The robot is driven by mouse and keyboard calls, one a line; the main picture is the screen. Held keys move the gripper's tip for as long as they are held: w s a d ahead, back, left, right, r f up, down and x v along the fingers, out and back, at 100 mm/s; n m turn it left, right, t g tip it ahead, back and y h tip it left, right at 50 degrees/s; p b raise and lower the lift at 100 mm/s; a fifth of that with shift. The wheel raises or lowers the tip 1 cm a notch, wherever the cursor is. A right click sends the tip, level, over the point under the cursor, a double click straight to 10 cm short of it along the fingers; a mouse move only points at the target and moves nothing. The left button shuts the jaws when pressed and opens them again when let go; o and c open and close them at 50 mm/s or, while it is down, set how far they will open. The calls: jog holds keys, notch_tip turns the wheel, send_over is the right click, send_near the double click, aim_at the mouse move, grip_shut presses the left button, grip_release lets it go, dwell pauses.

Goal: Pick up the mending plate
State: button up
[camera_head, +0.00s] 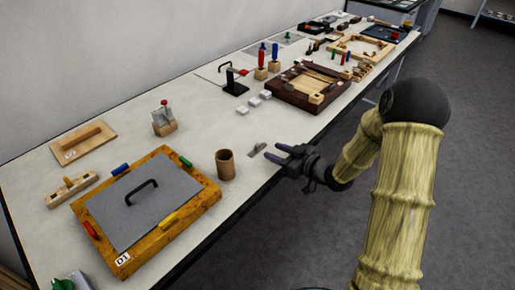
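A small flat grey metal piece (257,149), which looks like the mending plate, lies on the long pale table (130,120) near its front edge, right of a brown cup. Its details are too small to make out. My gripper (271,151) is at the table's front edge, just right of the piece, with its two dark fingers pointing left towards it. The fingers are spread apart with nothing seen between them. A gap shows between the fingertips and the piece.
A brown cup (225,165) stands close left of the grey piece. A wooden board with a grey handled plate (143,203) fills the front left. Small white blocks (254,103) and a dark wooden tray (274,93) lie farther back.

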aim_at(259, 146)
jog(key=shift+w+a, duration=0.1)
jog(key=shift+a, duration=0.05)
jog(key=shift+x, duration=2.65)
jog(key=shift+s+a+f, duration=0.1)
jog(key=shift+s, duration=0.1)
grip_shut()
